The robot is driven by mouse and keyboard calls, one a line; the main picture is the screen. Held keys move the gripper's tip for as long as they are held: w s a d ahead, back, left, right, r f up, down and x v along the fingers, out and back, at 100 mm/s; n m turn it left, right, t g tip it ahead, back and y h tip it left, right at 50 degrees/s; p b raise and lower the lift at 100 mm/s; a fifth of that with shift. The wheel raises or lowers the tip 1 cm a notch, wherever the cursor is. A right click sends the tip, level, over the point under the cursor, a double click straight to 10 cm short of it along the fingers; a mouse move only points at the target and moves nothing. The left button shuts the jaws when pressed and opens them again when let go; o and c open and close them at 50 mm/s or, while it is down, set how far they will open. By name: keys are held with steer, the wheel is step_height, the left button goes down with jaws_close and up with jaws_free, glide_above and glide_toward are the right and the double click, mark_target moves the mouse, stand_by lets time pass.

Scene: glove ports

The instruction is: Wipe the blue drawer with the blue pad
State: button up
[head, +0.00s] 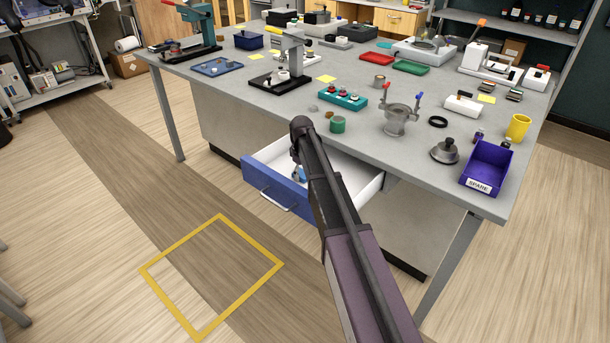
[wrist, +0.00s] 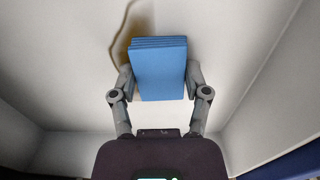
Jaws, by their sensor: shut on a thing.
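The blue drawer (head: 275,188) stands pulled out under the grey workbench, with a blue front, a metal handle and a white inside. In the wrist view its pale floor (wrist: 60,60) and side walls surround my gripper (wrist: 160,85). My gripper is shut on the blue pad (wrist: 160,68), one finger on each side of it. A brown curved streak (wrist: 122,35) shows on the drawer floor beside and behind the pad. In the head view my arm hides much of the drawer, and only a bit of blue pad (head: 301,173) shows. I cannot tell whether the pad touches the floor.
The workbench top (head: 250,97) above the drawer holds many items, including a green cylinder (head: 337,124), a metal fixture (head: 397,118) and a purple SPARE bin (head: 486,165). A yellow square (head: 250,288) marks open floor in front. The drawer walls stand close around my gripper.

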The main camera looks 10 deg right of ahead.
mark_target(293, 169)
steer(key=shift+w+a, duration=0.4)
steer(key=shift+w, duration=0.1)
steer(key=shift+w, duration=0.1)
steer(key=shift+w+a, duration=0.9)
steer(key=shift+w, duration=0.25)
steer(key=shift+s+f, duration=0.1)
steer(key=shift+f, duration=0.05)
steer(key=shift+c, duration=0.5)
steer(key=shift+s+d, duration=0.15)
steer(key=shift+s+d, duration=0.8)
steer(key=shift+s, duration=0.25)
